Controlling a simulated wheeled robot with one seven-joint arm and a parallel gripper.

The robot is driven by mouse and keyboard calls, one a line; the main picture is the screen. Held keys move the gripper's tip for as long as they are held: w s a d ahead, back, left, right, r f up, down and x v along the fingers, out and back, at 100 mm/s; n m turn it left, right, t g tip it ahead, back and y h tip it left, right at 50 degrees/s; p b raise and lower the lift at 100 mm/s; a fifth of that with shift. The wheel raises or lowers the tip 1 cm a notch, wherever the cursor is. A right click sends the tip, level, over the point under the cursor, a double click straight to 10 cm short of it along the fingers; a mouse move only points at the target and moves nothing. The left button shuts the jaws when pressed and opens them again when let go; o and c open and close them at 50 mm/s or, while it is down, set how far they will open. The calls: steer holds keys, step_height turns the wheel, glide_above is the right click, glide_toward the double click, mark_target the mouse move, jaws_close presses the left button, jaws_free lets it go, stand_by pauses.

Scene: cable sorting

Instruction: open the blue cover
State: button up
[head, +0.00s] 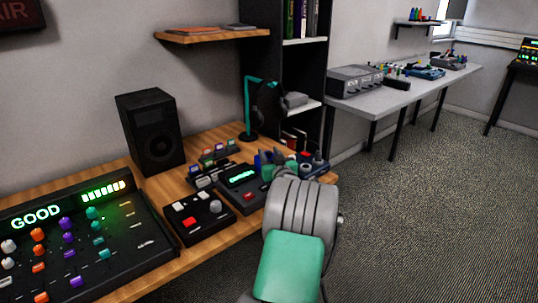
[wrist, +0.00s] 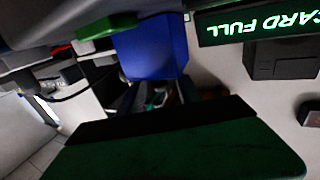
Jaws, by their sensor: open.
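The blue cover (wrist: 155,48) shows in the wrist view as a plain blue block at upper centre, close to the camera. It is beside a black device with a lit green "CARD FULL" display (wrist: 257,22), seen upside down. In the head view, my gripper (head: 273,160) is at the right end of the wooden desk, largely hidden behind my grey and green arm. It is open, close to the blue cover. Small dark blue parts show there, but I cannot tell which belong to the cover. Whether the gripper touches the cover is hidden.
A button box (head: 198,218) and a mixer panel (head: 80,235) reading "GOOD" stand on the desk (head: 160,285). A black speaker (head: 150,132) and a headphone stand (head: 247,105) are behind. Open carpet lies right of my arm.

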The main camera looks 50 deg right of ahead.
steer(key=shift+w+d, duration=0.1)
steer(key=shift+w, duration=0.05)
jaws_close()
stand_by(0.4)
stand_by(1.0)
